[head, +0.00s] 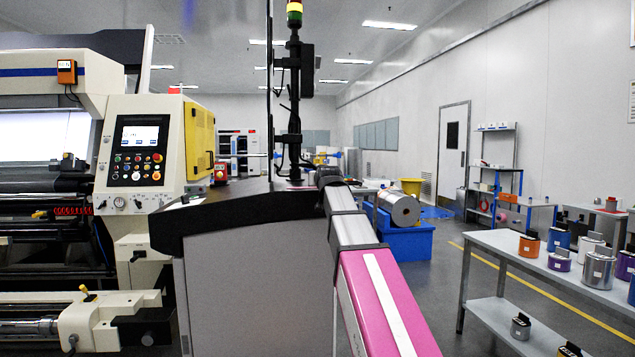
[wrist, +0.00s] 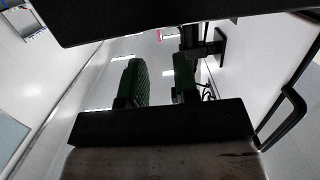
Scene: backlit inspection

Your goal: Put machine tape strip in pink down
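A long pink piece with a white strip along its top (head: 385,305) runs up from the bottom right of the head view. It continues into a silver section and a dark end beside the black machine top. I cannot tell whether it is part of my arm, and I make out no separate pink tape. In the wrist view my gripper (wrist: 159,62) points up toward the ceiling and the lights. Its two green textured fingers stand apart, with nothing visible held between them. I cannot clearly make out the fingers in the head view.
A cream machine with a control panel (head: 138,150) fills the left. A stack light (head: 294,14) stands above the black machine top (head: 240,212). A grey table (head: 505,248) with several colored cans is at right. A metal roll (head: 400,208) lies on a blue stand. The floor between is open.

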